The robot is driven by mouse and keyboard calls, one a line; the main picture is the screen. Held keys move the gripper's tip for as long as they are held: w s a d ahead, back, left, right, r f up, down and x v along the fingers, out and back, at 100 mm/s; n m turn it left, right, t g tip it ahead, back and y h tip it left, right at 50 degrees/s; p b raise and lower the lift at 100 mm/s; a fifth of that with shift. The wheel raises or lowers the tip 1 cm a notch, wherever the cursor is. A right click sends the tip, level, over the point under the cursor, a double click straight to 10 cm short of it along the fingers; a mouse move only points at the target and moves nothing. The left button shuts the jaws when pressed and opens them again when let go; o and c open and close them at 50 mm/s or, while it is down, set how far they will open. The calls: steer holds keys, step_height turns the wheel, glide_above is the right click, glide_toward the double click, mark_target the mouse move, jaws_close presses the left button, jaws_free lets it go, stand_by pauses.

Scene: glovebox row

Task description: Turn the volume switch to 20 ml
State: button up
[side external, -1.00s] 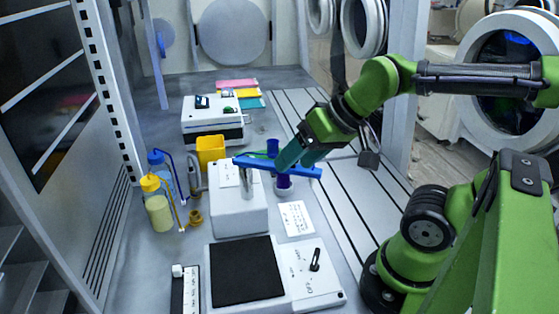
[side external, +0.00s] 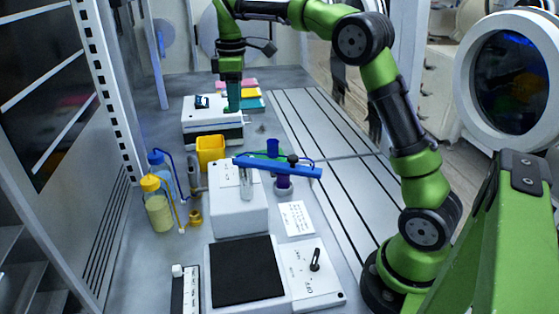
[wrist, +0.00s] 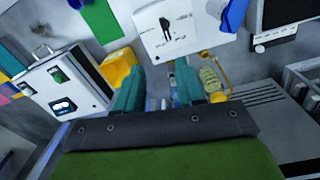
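My gripper (side external: 233,108) has teal fingers and points down over the back white box (side external: 200,118). In the wrist view its two fingers (wrist: 158,88) stand apart with nothing held between them. The middle white box (side external: 238,212) has a label on top. In the wrist view a dark pointer-like mark (wrist: 166,28) shows on that label; I cannot tell if it is the volume switch. A black lever (side external: 315,260) stands on the front white plate (side external: 325,290). No 20 ml marking is readable.
The grooved floor (side external: 345,200) at right is clear.

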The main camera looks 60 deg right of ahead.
steer(key=f, duration=0.5)
steer(key=f+n, duration=0.1)
steer(key=f, duration=0.4)
steer(key=f+n, duration=0.1)
steer(key=f, duration=0.4)
steer(key=shift+s+a+f, duration=0.2)
steer(key=shift+s+a, duration=0.05)
steer(key=shift+s, duration=0.05)
steer(key=shift+c, duration=0.3)
jaws_close()
